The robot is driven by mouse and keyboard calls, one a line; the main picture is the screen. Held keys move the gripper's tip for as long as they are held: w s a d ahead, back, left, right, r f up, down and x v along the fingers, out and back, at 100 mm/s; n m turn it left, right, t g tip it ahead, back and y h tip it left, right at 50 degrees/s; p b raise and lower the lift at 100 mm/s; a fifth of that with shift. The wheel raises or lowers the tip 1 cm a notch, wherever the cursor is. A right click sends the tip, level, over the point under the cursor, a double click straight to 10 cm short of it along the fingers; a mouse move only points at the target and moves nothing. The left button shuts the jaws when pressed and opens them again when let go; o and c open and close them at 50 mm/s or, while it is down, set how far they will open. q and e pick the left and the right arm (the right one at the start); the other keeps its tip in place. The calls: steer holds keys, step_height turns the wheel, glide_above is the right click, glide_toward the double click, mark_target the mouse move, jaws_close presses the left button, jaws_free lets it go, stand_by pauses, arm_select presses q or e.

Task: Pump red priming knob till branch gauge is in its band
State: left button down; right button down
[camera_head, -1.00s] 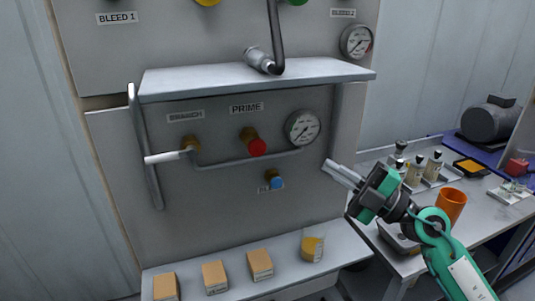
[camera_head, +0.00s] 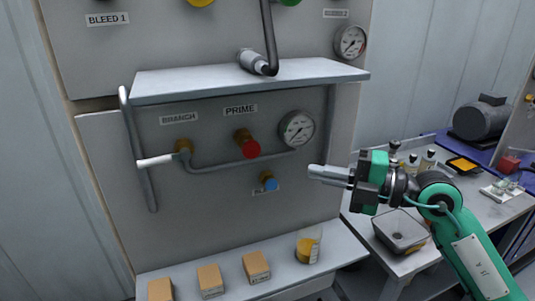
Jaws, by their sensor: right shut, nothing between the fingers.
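The red priming knob (camera_head: 250,149) sits on a brass fitting on the grey panel, below the PRIME label (camera_head: 240,111). The branch gauge (camera_head: 297,129) is a round white dial to the right of the knob; its needle and band are too small to read. My right gripper (camera_head: 314,171) is shut and empty, pointing left in front of the panel, below the gauge. It is to the right of the red knob and apart from it in the picture. My left gripper is not in view.
A shelf (camera_head: 250,81) juts out above. A side table with a grey tray (camera_head: 401,232) is at right.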

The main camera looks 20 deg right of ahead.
steer(key=p, duration=0.4)
glide_toward(248, 152)
steer(key=a, duration=0.4)
steer(key=shift+w+a+p, duration=0.2)
steer(key=shift+w+p, duration=0.35)
steer(key=shift+w, duration=1.25)
steer(key=w+p, duration=0.1)
steer(key=w, duration=0.1)
steer(key=shift+w+r, duration=0.15)
steer(key=shift+w, duration=0.2)
steer(key=shift+d, duration=0.1)
